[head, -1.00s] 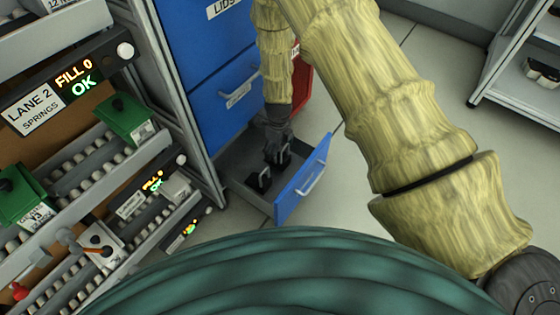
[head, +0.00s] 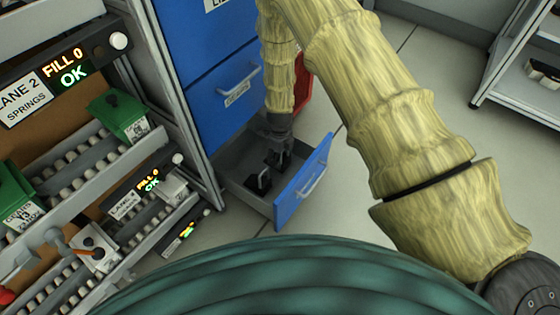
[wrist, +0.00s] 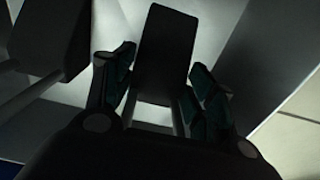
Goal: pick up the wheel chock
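Two dark, block-shaped pieces that look like wheel chocks stand in the open bottom drawer (head: 233,183) of the blue cabinet. One chock (head: 261,183) is nearer the camera and clear of my gripper; it also shows at the upper left of the wrist view (wrist: 68,38). The other chock (wrist: 165,55) stands between the fingers of my gripper (wrist: 160,88) in the wrist view. The fingers are spread, with gaps visible on both sides of it. In the head view my gripper (head: 277,150) reaches down into the drawer and largely hides this chock.
The drawer's blue front (head: 303,183) stands close to the right of my gripper. The blue cabinet (head: 205,65) rises behind. A red object (head: 302,82) is partly behind my arm. Flow racks (head: 90,160) fill the left. The floor at right is clear up to a grey shelf (head: 520,75).

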